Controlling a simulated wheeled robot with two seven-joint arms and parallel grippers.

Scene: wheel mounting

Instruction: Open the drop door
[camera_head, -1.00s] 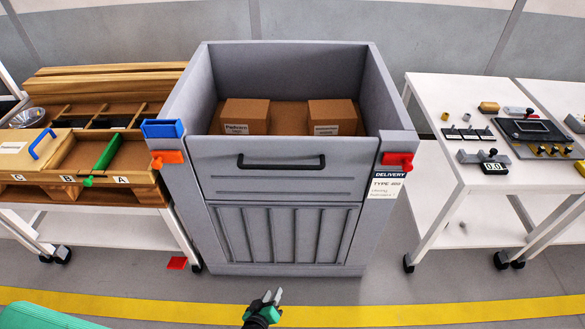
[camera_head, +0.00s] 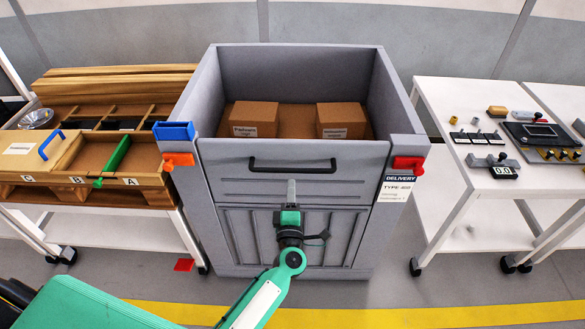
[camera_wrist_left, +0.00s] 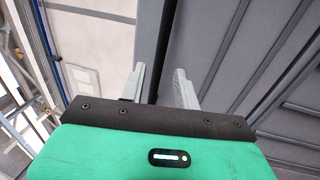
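The grey delivery bin (camera_head: 228,225) stands in the middle of the head view. Its drop door (camera_head: 240,180) is the upper front panel, upright and closed, with a black bar handle (camera_head: 291,168). An orange latch (camera_head: 179,159) sits at its left and a red latch (camera_head: 408,164) at its right. My left gripper (camera_head: 291,187) is in front of the door, just below the handle in the picture; contact cannot be told. In the left wrist view its fingers (camera_wrist_left: 160,88) are apart and empty, with a dark strip beyond them. My right gripper is out of view.
Cardboard boxes (camera_head: 254,119) lie inside the bin. A blue holder (camera_head: 174,131) is on its left corner. A wooden tray rack (camera_head: 85,200) stands left on a white table, and a white cart (camera_head: 440,100) with small parts stands right. The floor in front carries a yellow stripe (camera_head: 370,316).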

